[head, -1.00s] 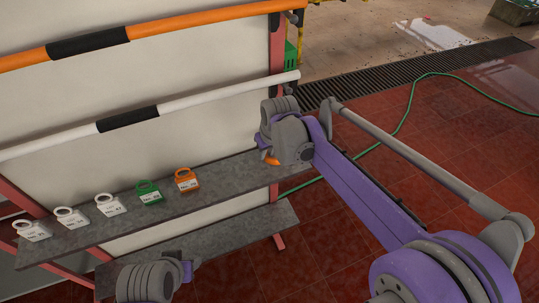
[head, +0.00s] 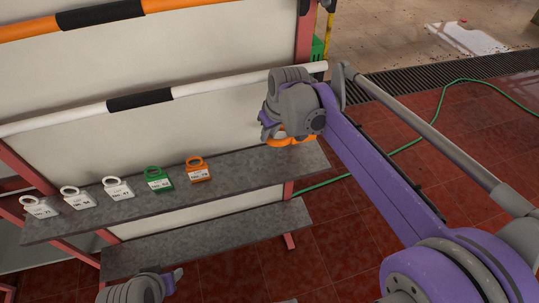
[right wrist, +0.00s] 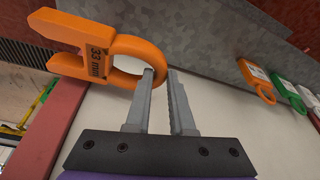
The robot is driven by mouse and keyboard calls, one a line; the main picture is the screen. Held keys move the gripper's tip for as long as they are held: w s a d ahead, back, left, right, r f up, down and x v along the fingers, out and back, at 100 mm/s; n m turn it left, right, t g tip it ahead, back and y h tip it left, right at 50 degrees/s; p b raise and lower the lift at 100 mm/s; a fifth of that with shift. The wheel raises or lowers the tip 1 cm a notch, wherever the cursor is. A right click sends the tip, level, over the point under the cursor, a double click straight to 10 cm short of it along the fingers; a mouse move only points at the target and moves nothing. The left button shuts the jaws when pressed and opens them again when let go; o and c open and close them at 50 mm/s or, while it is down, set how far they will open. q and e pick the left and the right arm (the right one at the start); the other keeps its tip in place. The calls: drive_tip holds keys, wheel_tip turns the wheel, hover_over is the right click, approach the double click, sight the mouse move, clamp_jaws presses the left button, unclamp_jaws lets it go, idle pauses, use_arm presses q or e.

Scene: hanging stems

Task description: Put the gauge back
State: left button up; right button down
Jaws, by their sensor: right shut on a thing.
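My right gripper (head: 284,131) is shut on an orange gauge (head: 291,141), a flat U-shaped piece with a ring-like handle, above the right end of the upper grey shelf (head: 250,173). In the right wrist view the gauge (right wrist: 95,48) reads "33 mm", and the fingertips (right wrist: 160,72) grip the edge of its handle. On the shelf stand an orange gauge (head: 198,170), a green gauge (head: 158,180) and several white gauges (head: 117,188) in a row. My left gripper (head: 172,278) is partly in view at the bottom; its jaws are unclear.
A white bar (head: 215,88) and an orange bar (head: 190,8), both with black sleeves, run across the pale panel above the shelf. A lower grey shelf (head: 210,237) lies beneath. The upper shelf is bare right of the orange gauge. A green hose (head: 425,135) crosses the red floor.

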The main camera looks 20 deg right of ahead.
wheel_tip(320, 180, down, 9)
drive_tip(key=shift+f+b, duration=0.2)
drive_tip(key=shift+b, duration=0.4)
drive_tip(key=shift+f, duration=0.1)
drive_tip(key=c, duration=0.8)
unclamp_jaws()
drive_tip(key=shift+r, duration=0.25)
drive_tip(key=p+v, duration=0.2)
drive_tip(key=v, duration=1)
drive_tip(key=s+f+m, duration=0.1)
drive_tip(key=s+f, duration=0.3)
drive_tip(key=s, duration=0.4)
drive_tip(key=s+d+f+m+t, duration=0.1)
drive_tip(key=s+f, duration=0.3)
drive_tip(key=s, duration=0.4)
drive_tip(key=s+d+f+m+h, duration=0.1)
drive_tip(key=s+f, duration=0.3)
drive_tip(key=s, duration=0.4)
drive_tip(key=shift+d+f, duration=0.1)
drive_tip(key=shift+f, duration=0.2)
